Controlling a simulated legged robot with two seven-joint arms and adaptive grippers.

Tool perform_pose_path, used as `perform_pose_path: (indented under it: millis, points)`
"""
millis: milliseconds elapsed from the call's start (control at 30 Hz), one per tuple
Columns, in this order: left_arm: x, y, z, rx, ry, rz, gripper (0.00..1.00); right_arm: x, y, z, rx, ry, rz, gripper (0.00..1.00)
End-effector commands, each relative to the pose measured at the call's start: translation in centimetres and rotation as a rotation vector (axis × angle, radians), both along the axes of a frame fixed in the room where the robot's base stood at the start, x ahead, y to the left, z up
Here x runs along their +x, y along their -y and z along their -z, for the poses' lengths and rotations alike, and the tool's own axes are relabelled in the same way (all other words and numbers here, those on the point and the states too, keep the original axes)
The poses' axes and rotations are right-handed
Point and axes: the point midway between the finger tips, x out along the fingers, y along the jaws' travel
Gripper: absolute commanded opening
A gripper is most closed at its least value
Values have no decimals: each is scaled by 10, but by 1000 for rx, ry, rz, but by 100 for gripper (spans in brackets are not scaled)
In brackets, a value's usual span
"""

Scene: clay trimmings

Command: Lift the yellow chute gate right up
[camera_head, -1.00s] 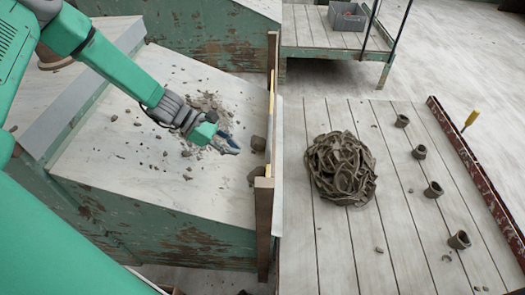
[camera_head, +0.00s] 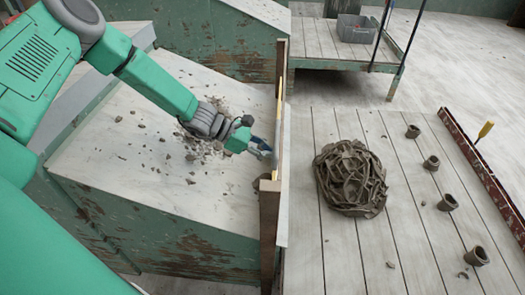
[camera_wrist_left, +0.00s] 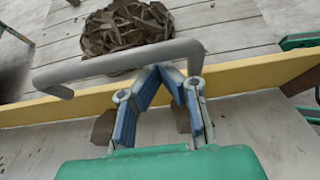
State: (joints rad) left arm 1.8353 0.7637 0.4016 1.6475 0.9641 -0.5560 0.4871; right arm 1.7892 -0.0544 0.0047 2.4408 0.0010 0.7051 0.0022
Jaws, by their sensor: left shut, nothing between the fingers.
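The yellow chute gate (camera_wrist_left: 60,108) crosses the left wrist view as a long yellow board with a grey bar handle (camera_wrist_left: 105,63). In the head view only a thin yellow edge of the gate (camera_head: 281,88) shows between brown posts. My left gripper (camera_wrist_left: 168,70) has blue-padded fingers that meet at the tips, with nothing between them. The tips are right by the handle's bar in the picture; I cannot tell whether they touch it. In the head view the left gripper (camera_head: 264,150) is close to the gate, over the pale chute floor. The right gripper is not in view.
Clay crumbs (camera_head: 190,145) lie on the chute floor, and clay lumps (camera_wrist_left: 103,127) sit near the gate. Beyond it, a heap of clay trimmings (camera_head: 350,178) and several clay rings (camera_head: 447,202) lie on a plank table (camera_head: 330,270). A grey crate (camera_head: 356,28) stands behind.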

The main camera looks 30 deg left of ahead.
Motion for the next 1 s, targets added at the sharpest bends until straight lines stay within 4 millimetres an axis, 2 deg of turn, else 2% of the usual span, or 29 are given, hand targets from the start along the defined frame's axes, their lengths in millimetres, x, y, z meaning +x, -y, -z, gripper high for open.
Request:
perform_pose_path:
  millis: [267,433,567,900,1000]
  points:
    - [0,0,-1,0,0,0,0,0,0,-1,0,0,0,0]
    - [0,0,-11,0,0,1,0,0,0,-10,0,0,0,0]
    - [0,1,-34,-1,2,2,0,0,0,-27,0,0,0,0]
    - [1,2,-105,-3,5,2,0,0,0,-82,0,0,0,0]
    - [1,2,-116,-3,5,2,0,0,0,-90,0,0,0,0]
